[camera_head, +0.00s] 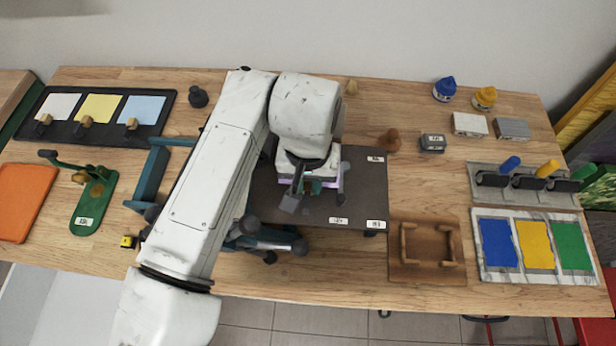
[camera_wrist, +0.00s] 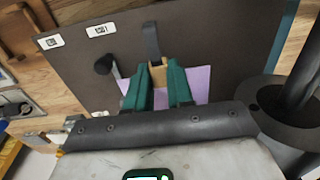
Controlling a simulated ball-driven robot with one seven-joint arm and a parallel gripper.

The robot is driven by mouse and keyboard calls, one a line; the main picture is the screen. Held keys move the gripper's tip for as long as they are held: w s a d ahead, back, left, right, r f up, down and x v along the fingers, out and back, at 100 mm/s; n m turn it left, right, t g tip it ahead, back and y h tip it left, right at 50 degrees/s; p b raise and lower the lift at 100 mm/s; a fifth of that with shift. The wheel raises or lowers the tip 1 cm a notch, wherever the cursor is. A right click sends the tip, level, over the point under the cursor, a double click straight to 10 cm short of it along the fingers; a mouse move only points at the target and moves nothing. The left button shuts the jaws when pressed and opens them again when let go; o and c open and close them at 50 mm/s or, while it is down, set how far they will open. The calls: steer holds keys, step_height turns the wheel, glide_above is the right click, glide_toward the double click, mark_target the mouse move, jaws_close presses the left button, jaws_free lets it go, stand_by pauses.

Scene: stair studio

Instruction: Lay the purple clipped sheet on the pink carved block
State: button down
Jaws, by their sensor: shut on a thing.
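My gripper (camera_head: 312,187) is over the dark board near the middle of the table, partly hidden by my own wrist. In the wrist view its two green fingers (camera_wrist: 159,88) are shut on a small wooden clip (camera_wrist: 157,73). The purple sheet (camera_wrist: 199,82) shows beside and behind the fingers, with the clip at it. In the head view only a thin purple strip (camera_head: 288,178) of the sheet shows under my wrist. I cannot tell whether the sheet touches the board. I cannot make out a pink carved block in either view.
The dark board (camera_head: 362,190) carries white labels. A teal frame (camera_head: 152,178) stands left of my arm. A wooden frame (camera_head: 428,272) lies right of the board, before a tray of blue, yellow and green panels (camera_head: 476,248). A black sheet tray (camera_head: 165,106) is back left.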

stand_by(0.3)
steer(key=c, duration=0.9)
jaws_free()
steer(key=shift+r+p, duration=2)
steer(key=shift+r, duration=2)
steer(key=shift+s+f, duration=0.1)
